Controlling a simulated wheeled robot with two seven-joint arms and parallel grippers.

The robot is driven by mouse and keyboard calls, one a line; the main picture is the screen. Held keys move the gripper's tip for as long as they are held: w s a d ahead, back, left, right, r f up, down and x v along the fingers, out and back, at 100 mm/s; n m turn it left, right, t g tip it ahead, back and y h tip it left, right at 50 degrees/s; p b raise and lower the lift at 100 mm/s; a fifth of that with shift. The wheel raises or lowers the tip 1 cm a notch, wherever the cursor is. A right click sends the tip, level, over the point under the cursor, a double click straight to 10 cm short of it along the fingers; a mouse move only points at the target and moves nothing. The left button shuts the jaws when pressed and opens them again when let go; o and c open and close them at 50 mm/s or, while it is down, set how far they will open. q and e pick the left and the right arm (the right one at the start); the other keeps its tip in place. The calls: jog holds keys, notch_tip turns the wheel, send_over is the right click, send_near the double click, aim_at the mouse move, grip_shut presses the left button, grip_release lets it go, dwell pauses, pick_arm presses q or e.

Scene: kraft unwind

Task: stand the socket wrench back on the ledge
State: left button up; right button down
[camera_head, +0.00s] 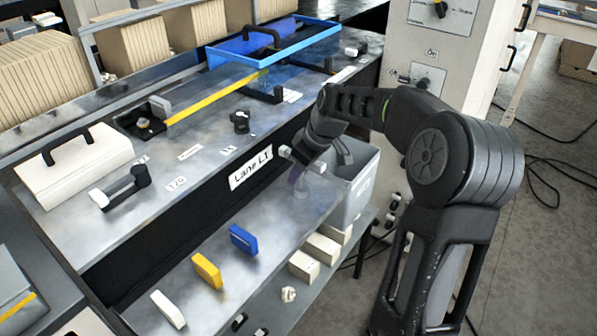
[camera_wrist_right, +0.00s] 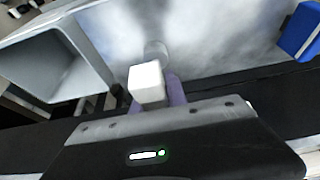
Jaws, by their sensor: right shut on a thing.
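My right gripper (camera_head: 299,173) is over the far end of the lower metal ledge (camera_head: 270,207), in front of the Lane L1 label. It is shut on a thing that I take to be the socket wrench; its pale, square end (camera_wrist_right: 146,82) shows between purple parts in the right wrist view. The gripper hides most of it in the head view, so I cannot tell its full shape or whether it touches the ledge. My left gripper is not in view.
A blue block (camera_head: 243,239), a yellow block (camera_head: 207,270) and a white block (camera_head: 168,309) stand along the near ledge. A grey open bin (camera_head: 352,190) is beside its far end. A blue tray (camera_head: 272,45) and a white binder-like case (camera_head: 75,165) are on the upper surface.

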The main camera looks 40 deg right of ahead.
jog(key=shift+f, duration=0.15)
jog(key=c, duration=1.3)
grip_release()
jog(key=v, duration=1.2)
jog(key=shift+b, duration=0.3)
